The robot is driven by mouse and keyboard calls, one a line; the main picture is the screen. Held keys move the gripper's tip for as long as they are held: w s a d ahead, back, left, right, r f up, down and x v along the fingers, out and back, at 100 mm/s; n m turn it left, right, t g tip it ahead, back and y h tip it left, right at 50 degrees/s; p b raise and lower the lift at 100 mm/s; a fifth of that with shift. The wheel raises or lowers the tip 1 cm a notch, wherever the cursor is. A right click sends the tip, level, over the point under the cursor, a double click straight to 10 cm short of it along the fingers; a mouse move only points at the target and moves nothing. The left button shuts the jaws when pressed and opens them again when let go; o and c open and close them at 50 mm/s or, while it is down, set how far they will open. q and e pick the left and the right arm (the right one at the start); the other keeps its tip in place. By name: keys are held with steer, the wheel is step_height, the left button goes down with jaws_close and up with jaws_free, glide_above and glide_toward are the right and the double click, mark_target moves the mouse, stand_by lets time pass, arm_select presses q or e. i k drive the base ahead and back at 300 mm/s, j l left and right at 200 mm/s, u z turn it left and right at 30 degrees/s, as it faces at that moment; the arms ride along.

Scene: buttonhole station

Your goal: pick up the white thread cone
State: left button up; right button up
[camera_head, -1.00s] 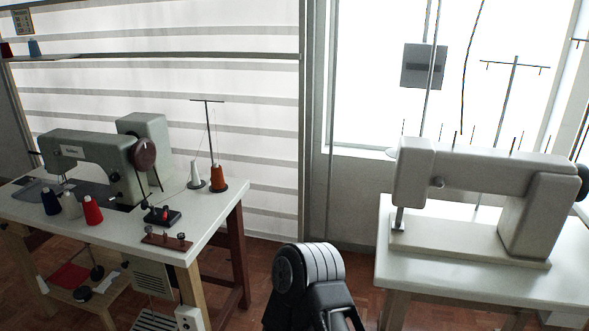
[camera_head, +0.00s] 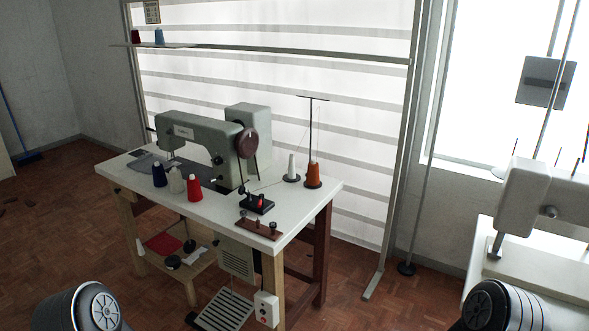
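A pale, off-white thread cone (camera_head: 176,181) stands upright on the white sewing table (camera_head: 220,207), near its front left edge. It is between a dark blue cone (camera_head: 159,175) and a red cone (camera_head: 194,188). A second white cone (camera_head: 292,170) stands on the thread stand (camera_head: 310,135) at the table's right back, beside an orange cone (camera_head: 313,175). Neither gripper shows; only rounded parts of my arms show at the bottom left and bottom right, well apart from the table and cones.
A grey-green sewing machine (camera_head: 200,140) stands behind the cone row. A small black device (camera_head: 256,203) and a brown strip with knobs (camera_head: 259,229) lie to the right. A control box (camera_head: 266,308) and a pedal (camera_head: 226,308) are below. Floor (camera_head: 80,230) left of the table is open.

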mark_target(292, 172)
steer(key=i+l, duration=0.85)
steer(key=l, duration=0.3)
steer(key=u, duration=1.75)
steer(key=l, duration=0.1)
